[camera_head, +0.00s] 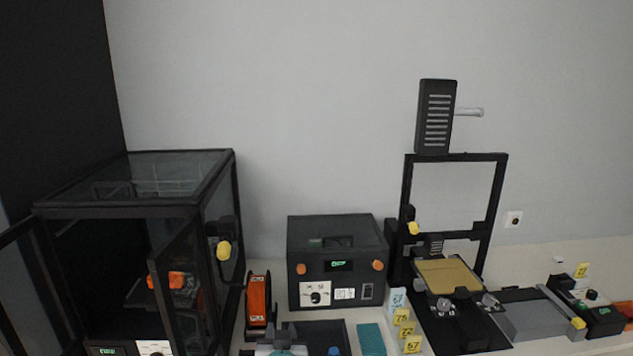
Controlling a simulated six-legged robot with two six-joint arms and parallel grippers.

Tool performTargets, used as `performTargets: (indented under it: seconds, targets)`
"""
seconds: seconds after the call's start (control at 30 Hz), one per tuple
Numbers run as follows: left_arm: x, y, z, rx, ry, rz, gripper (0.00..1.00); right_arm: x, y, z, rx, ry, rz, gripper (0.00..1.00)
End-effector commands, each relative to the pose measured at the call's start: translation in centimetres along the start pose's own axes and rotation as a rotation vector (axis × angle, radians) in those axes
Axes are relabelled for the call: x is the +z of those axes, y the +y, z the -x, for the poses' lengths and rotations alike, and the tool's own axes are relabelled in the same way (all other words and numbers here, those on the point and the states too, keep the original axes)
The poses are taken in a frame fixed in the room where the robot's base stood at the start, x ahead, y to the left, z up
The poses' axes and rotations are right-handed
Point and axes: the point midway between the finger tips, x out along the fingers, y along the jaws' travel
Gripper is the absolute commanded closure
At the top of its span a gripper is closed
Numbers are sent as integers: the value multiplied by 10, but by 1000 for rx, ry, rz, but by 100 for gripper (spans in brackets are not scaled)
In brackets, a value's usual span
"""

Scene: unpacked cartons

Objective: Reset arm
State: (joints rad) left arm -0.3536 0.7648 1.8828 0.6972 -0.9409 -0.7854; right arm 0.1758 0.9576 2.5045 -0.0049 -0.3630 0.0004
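A grey-and-teal shape at the bottom edge, in front of the dark tray (333,329), may be part of my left gripper (281,344). The frame cuts it off, and no fingertips can be made out, so I cannot tell whether it is open or shut. My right gripper is not in view. No arm of mine can be clearly seen.
A black glass-walled enclosure (235,165) stands at left, its door open. Beside it are an orange spool (259,300) and a black control box (335,237). A black-framed printer (408,185) with a tan plate (448,275) stands right. Yellow number tags (411,344) stand in front.

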Motion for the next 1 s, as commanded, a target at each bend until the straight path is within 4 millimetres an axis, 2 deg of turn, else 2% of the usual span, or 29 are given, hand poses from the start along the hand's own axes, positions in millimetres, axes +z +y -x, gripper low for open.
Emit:
performTargets:
  seconds: [0.03,0.1,0.17,0.2,0.27,0.3,0.37,0.4,0.43,0.5,0.6,0.7,0.8,1.0]
  targets:
    - [45,-7,-1,41,-90,3,64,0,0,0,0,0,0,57]
    - [104,-12,6,106,-221,26,64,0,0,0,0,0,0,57]
    - [153,-17,19,154,-341,53,64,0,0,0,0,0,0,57]
    - [184,-21,32,182,-425,76,64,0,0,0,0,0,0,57]
    - [229,-26,55,220,-556,114,64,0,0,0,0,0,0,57]
    - [256,-30,74,241,-644,143,64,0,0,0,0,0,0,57]
    - [293,-34,105,268,-778,189,64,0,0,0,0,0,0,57]
    - [314,-37,127,283,-862,219,64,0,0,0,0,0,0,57]
    - [327,-38,144,292,-923,241,64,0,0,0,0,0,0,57]
    - [351,-41,180,308,-1048,287,64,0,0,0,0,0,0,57]
    - [371,-43,220,321,-1179,337,64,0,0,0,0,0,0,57]
    - [379,-44,242,327,-1250,364,64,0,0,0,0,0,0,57]
    - [381,-44,249,330,-1275,372,64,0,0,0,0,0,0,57]
    - [381,-44,249,330,-1273,372,64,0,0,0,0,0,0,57]
